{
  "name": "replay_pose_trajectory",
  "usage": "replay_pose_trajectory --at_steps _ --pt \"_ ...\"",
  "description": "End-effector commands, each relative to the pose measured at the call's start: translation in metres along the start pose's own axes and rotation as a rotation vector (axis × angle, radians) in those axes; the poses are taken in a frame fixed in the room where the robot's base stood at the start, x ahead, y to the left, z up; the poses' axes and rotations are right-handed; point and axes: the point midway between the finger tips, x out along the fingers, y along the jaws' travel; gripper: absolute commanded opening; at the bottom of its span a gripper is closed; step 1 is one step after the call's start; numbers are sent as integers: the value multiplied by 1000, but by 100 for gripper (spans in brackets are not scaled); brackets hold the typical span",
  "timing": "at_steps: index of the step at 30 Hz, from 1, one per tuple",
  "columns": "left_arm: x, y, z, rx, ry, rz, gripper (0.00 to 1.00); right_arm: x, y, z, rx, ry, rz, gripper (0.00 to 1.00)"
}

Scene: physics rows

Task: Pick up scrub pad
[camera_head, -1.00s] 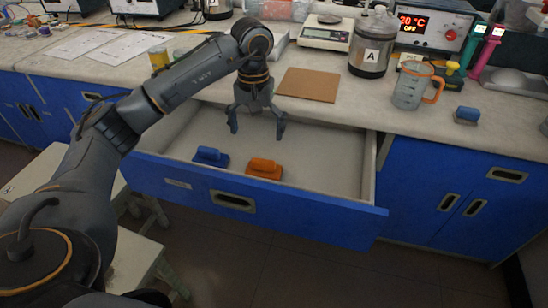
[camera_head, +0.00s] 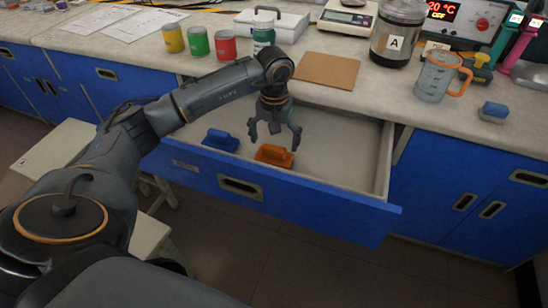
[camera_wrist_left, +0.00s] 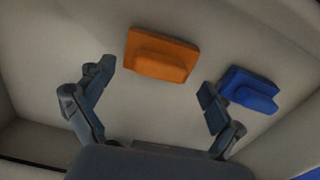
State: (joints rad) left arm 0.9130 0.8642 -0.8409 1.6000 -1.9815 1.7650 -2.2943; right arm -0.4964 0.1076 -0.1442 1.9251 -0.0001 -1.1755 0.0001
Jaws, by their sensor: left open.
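An orange scrub pad (camera_head: 274,155) with a raised grip lies in the open drawer near its front wall. A blue scrub pad (camera_head: 220,140) of like shape lies to its left. My left gripper (camera_head: 274,140) is open and empty, pointing down just over and behind the orange pad. In the left wrist view the orange pad (camera_wrist_left: 160,56) lies ahead of the gap between the open fingers (camera_wrist_left: 156,82), and the blue pad (camera_wrist_left: 250,90) lies beyond the right finger. No contact with either pad shows. My right gripper is not in view.
The blue drawer (camera_head: 290,207) is pulled out, with free floor to the right. Another blue pad-like block (camera_head: 493,112) sits on the counter at right.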

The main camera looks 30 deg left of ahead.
Motion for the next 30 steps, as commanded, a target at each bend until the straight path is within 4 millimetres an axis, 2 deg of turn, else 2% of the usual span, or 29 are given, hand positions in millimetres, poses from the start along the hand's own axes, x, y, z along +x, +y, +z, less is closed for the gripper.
replay_pose_trajectory --at_steps 1,5,14,22,23,30 --pt "11 -1 1 0 -4 1 92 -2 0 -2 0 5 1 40" --pt "25 -1 0 -1 -2 0 92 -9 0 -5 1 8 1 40" --pt "28 -1 0 0 1 1 92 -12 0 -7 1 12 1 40" --pt "28 -1 0 0 0 1 37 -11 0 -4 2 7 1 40" --pt "28 -1 0 0 0 1 35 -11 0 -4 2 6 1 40" --pt "27 -1 0 0 0 0 34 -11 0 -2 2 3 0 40"
